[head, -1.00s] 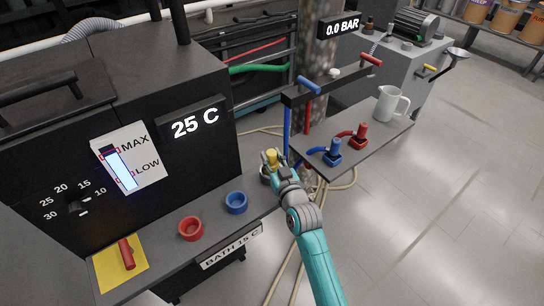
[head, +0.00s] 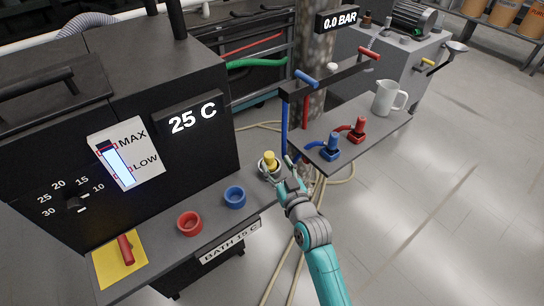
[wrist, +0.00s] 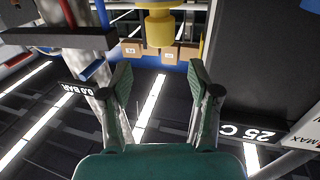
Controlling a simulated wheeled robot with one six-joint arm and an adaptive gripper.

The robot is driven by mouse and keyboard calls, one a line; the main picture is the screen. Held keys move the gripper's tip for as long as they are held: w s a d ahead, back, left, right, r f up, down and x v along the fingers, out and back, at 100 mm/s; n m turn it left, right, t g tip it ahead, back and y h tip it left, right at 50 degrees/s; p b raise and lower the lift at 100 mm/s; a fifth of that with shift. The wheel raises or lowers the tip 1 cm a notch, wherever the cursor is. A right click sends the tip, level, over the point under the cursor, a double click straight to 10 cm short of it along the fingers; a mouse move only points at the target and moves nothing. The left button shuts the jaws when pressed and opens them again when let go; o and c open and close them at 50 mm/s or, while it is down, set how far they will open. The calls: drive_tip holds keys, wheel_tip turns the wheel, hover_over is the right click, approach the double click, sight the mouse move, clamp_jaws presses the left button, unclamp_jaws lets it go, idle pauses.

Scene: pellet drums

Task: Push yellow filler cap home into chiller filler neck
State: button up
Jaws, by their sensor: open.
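The yellow filler cap (head: 269,158) stands upright at the filler neck (head: 262,170), a pale ring at the right end of the chiller's front shelf. I cannot tell how deep the cap sits. My gripper (head: 284,171) is just right of the cap, open, empty and apart from it. In the wrist view the yellow cap (wrist: 159,28) shows at the top, beyond the spread fingertips of my gripper (wrist: 158,76), with nothing between them.
A blue ring (head: 235,197) and a red ring (head: 190,223) sit on the shelf (head: 215,220) left of the neck. Blue (head: 330,147) and red (head: 357,130) valves and a white jug (head: 387,98) stand on the side bench. Hoses lie on the floor.

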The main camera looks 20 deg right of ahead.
drive_tip(key=s, duration=0.6)
drive_tip(key=shift+d, duration=0.15)
drive_tip(key=shift+s, duration=0.1)
drive_tip(key=s+f+g+h, duration=0.1)
drive_tip(key=s+f, duration=0.2)
drive_tip(key=s, duration=0.8)
drive_tip(key=s+f+g, duration=0.1)
drive_tip(key=s+f, duration=0.3)
drive_tip(key=s, duration=0.7)
drive_tip(key=s+r, duration=0.2)
drive_tip(key=s, duration=0.7)
drive_tip(key=s+r+g, duration=0.1)
drive_tip(key=s+r, duration=0.2)
drive_tip(key=s, duration=0.7)
drive_tip(key=shift+a+r+m, duration=0.3)
